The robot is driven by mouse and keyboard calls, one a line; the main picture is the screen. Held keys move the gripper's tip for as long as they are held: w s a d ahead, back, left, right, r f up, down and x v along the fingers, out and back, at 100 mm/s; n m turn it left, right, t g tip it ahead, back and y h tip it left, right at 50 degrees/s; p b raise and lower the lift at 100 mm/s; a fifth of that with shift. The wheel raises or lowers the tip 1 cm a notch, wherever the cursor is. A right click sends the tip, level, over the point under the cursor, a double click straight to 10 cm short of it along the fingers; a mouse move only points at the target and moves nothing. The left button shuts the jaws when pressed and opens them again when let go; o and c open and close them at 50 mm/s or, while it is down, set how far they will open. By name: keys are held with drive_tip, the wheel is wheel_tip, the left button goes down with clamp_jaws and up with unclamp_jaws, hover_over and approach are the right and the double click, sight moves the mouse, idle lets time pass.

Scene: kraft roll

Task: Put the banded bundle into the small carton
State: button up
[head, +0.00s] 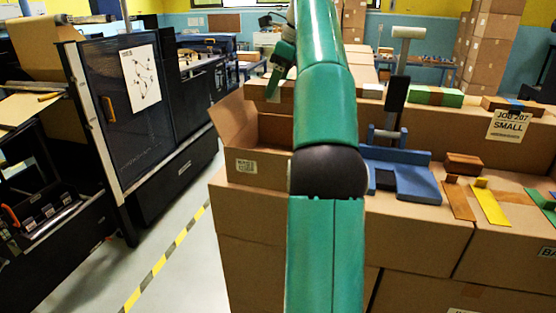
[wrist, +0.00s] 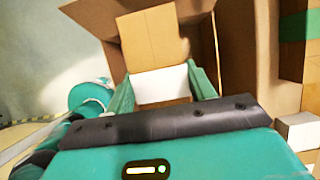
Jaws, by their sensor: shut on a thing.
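The banded bundle (wrist: 154,38) is a tan block with a white band around it. It is between the two fingers of my gripper (wrist: 160,73), which is shut on it. In the wrist view, the bundle is over the mouth of an open brown carton (wrist: 235,55); I cannot tell how deep it is. The same carton (head: 255,135) shows in the head view left of my arm, flaps up, with a small label I cannot fully read. My arm hides its right part and the bundle in the head view. A sign reading "JOB 207 SMALL" (head: 508,125) is at the right.
A blue stand (head: 400,178) and a brown block (head: 463,163) sit right of my arm, near tan, yellow and green strips. A green-banded bundle (head: 437,96) lies behind them. A dark machine (head: 125,85) stands left, across a clear floor strip.

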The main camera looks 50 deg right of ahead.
drive_tip(key=shift+a, duration=0.3)
drive_tip(key=shift+s+a+f, duration=0.1)
drive_tip(key=shift+s+f, duration=0.1)
drive_tip(key=shift+s, duration=0.05)
wheel_tip(320, 180, down, 17)
drive_tip(key=shift+w+f, duration=0.1)
drive_tip(key=shift+f, duration=0.2)
drive_tip(key=o, duration=1.1)
drive_tip(key=shift+c, duration=0.2)
drive_tip(key=shift+r, duration=0.1)
drive_tip(key=v, duration=1.2)
